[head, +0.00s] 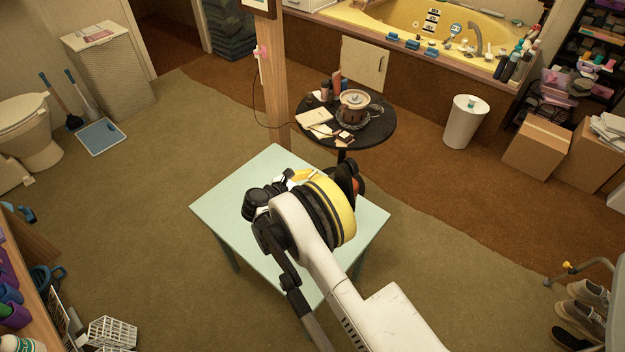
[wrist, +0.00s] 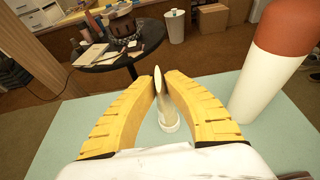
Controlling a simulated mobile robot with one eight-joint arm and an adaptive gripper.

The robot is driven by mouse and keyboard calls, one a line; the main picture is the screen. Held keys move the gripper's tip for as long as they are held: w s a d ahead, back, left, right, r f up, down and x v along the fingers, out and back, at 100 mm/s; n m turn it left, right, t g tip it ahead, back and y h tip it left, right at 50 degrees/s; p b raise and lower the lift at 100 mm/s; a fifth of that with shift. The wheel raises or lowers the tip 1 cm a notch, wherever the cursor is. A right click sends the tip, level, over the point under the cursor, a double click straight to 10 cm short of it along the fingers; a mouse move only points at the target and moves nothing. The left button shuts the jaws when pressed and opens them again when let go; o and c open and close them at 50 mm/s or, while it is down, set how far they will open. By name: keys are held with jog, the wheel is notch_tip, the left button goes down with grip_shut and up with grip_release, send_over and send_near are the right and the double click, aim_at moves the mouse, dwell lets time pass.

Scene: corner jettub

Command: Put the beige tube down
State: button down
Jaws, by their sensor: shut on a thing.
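The beige tube (wrist: 165,103) stands roughly upright between the yellow fingers of my gripper (wrist: 160,80) in the wrist view. The fingers are shut on its upper part. Its white lower end shows just over the pale green table (wrist: 65,140); I cannot tell whether it touches the top. In the head view the table (head: 215,205) is below my arm, a yellow part of my gripper (head: 303,176) shows over it, and the tube is hidden behind the arm.
A white bottle with a red-brown top (wrist: 270,75) stands close on the right in the wrist view. The green table's left part looks clear.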

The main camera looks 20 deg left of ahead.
jog(key=shift+r, duration=0.1)
jog(key=c, duration=1.6)
grip_release()
jog(key=p+v, duration=0.4)
jog(key=v, duration=0.8)
jog(key=shift+p, duration=0.4)
jog(key=shift+d, duration=0.1)
